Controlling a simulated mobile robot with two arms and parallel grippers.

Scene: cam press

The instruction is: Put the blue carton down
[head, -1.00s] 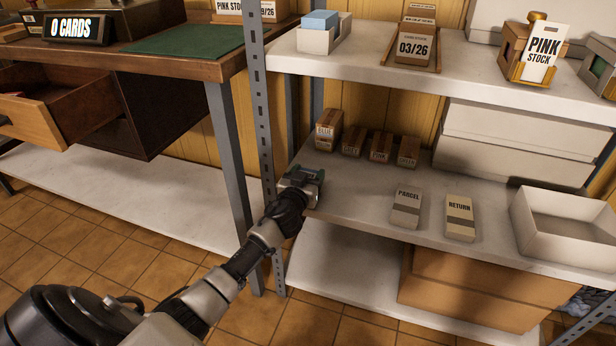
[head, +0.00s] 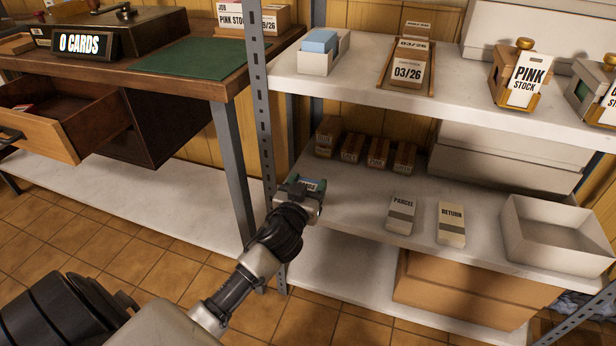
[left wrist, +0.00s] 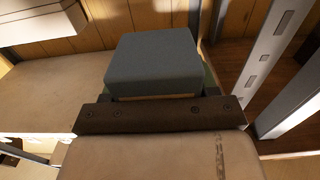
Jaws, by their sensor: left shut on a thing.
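The blue carton (head: 311,184) shows as a small blue patch in the jaws of my left gripper (head: 300,192), at the left front end of the middle shelf (head: 350,205). In the left wrist view the carton (left wrist: 153,62) is a blue-grey block just beyond the dark gripper bar (left wrist: 160,113). My left gripper is shut on it. I cannot tell whether the carton's underside touches the shelf. My right gripper is not in view.
Several brown labelled cartons (head: 378,153) stand at the back of the middle shelf. PARCEL (head: 401,214) and RETURN (head: 451,224) blocks lie near its front, beside a white tray (head: 552,257). A grey perforated post (head: 262,110) stands close left of my gripper.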

